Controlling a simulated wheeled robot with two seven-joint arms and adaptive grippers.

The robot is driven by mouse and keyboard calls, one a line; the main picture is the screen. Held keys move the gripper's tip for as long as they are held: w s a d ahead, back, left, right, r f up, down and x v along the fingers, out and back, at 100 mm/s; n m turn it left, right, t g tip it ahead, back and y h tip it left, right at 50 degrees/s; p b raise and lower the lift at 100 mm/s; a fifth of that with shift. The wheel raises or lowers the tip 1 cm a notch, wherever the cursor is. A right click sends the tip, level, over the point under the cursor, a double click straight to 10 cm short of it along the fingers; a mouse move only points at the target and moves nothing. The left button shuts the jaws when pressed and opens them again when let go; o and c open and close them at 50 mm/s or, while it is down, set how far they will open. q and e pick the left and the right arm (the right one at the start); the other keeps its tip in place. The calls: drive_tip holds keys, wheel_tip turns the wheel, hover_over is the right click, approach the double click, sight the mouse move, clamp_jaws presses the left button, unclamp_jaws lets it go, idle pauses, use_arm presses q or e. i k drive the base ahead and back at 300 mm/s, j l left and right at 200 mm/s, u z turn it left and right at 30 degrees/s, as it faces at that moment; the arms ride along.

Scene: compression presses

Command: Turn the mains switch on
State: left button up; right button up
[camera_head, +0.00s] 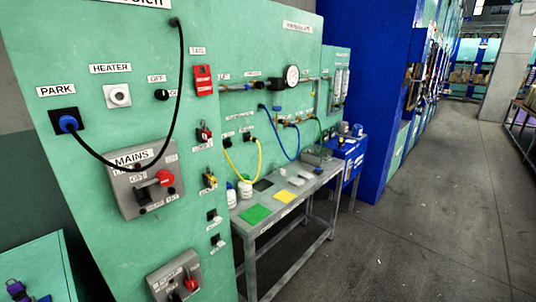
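The mains switch (130,197) is a grey box on the green panel at the left, under a white MAINS label. A dark-and-grey rotary lever with a red knob (165,178) at its right end sits on its front. The lever points roughly sideways, to the right and slightly up. A black cable (181,70) loops down from the panel top, across the box's upper edge, to a blue plug (68,123) in the PARK socket. Neither gripper shows.
A second grey box (160,284) with a red knob is below. The HEATER dial (117,95), a red tag (203,80) and small switches are nearby. A grey bench (290,218) stands right of the panel, a green cabinet (40,262) at lower left. The floor (420,230) to the right is clear.

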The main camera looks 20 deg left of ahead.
sight(166, 179)
drive_tip(key=u, duration=1.5)
drive_tip(key=i+l+z, duration=0.15)
drive_tip(key=l+z, duration=0.2)
